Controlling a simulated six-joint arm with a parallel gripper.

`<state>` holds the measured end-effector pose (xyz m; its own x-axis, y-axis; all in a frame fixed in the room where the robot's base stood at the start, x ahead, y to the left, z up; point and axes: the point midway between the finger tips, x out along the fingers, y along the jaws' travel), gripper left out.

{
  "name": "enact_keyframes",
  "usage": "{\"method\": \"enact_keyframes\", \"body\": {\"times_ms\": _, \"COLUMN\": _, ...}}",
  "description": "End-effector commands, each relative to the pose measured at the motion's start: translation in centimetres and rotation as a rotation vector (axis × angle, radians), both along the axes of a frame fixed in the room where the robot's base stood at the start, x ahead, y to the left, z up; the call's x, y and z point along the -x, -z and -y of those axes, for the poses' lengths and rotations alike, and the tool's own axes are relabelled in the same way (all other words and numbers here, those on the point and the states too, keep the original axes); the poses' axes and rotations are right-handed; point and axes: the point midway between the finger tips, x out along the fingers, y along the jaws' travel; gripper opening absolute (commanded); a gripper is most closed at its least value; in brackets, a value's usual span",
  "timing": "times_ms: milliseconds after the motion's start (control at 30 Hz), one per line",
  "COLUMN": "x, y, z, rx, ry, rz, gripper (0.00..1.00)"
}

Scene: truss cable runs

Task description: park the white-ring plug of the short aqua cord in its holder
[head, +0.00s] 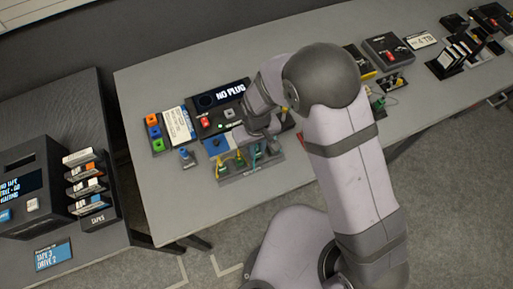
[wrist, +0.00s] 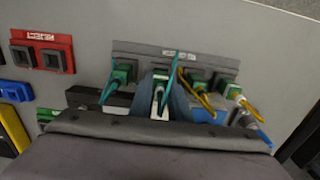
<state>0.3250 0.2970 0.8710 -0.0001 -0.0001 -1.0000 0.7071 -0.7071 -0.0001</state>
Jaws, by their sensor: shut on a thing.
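My gripper (wrist: 163,98) is shut on a green plug with a whitish band (wrist: 159,104), held between its two blue-grey fingers. An aqua cord (wrist: 172,68) rises beside the plug. The grey holder strip (wrist: 140,51) lies just beyond it, with a label and several green plugs. I cannot tell whether the held plug is touching or seated in the strip. In the head view the gripper (head: 272,132) is over the panel's lower right, partly hidden by my arm, and the holder strip (head: 232,179) is in front of it.
Another green plug with an aqua cord (wrist: 122,76) sits close on the left. Green plugs with yellow cords (wrist: 232,91) crowd the right. A red block with two dark sockets (wrist: 43,42) is at the left.

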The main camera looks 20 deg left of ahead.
Motion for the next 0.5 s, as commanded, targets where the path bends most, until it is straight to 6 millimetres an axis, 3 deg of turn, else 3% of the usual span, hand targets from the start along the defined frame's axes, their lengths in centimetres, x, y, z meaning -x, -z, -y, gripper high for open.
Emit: {"method": "enact_keyframes", "body": {"times_ms": 500, "x": 0.0, "y": 0.56, "z": 0.0, "rx": 0.0, "ry": 0.0, "rz": 0.0, "gripper": 0.0}}
